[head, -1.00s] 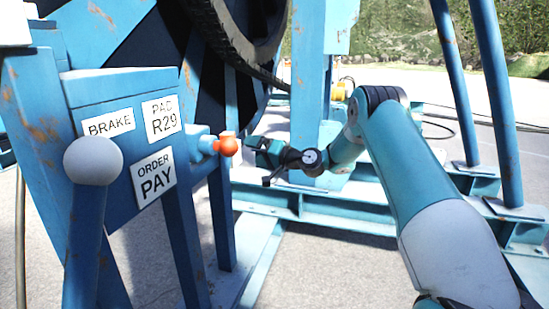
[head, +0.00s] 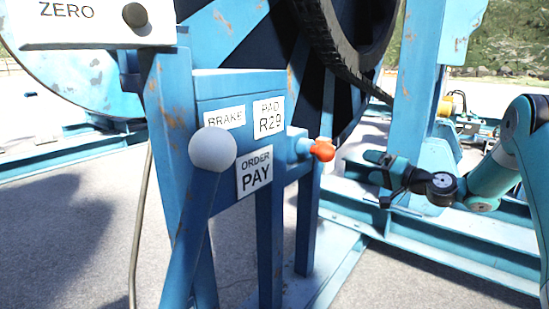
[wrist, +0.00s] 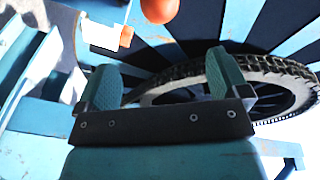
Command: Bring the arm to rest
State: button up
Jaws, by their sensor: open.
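My gripper (head: 376,178) is on the right of the head view, to the right of the orange knob (head: 322,149) with a gap between them. The wrist view also shows my gripper (wrist: 163,76), its two teal pads wide apart and nothing between them. The orange knob shows at the top edge of the wrist view (wrist: 160,8), beyond the pads and partly cut off. My arm runs off the right edge of the head view.
A blue control post (head: 215,87) carries labels reading BRAKE, PAD R29 and ORDER PAY. A lever with a white ball (head: 212,150) stands before it. The black-rimmed reel (head: 340,60) is behind. Blue frame beams (head: 450,240) lie below my gripper. Paving (head: 80,240) at left is clear.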

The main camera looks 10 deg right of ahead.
jog(key=s+a+r+n+g+y, duration=0.1)
jog(key=s+a+r+n+g, duration=0.15)
jog(key=a, duration=0.65)
jog(key=s+a+r+n+g+y, duration=0.1)
jog(key=s+a+r+n+g, duration=0.2)
jog(key=a, duration=0.6)
jog(key=s+a+n+g+h, duration=0.1)
jog(key=s+a+n+g, duration=0.2)
jog(key=s+a+g, duration=0.6)
jog(key=s+f+n+g+h, duration=0.15)
jog(key=s+n+h, duration=0.35)
jog(key=s, duration=2.1)
notch_tip(320, 180, up, 14)
jog(key=m+p, duration=0.1)
jog(key=p, duration=1.4)
jog(key=shift+w+a+h, duration=0.15)
jog(key=shift+a+h, duration=0.1)
jog(key=shift+h, duration=0.05)
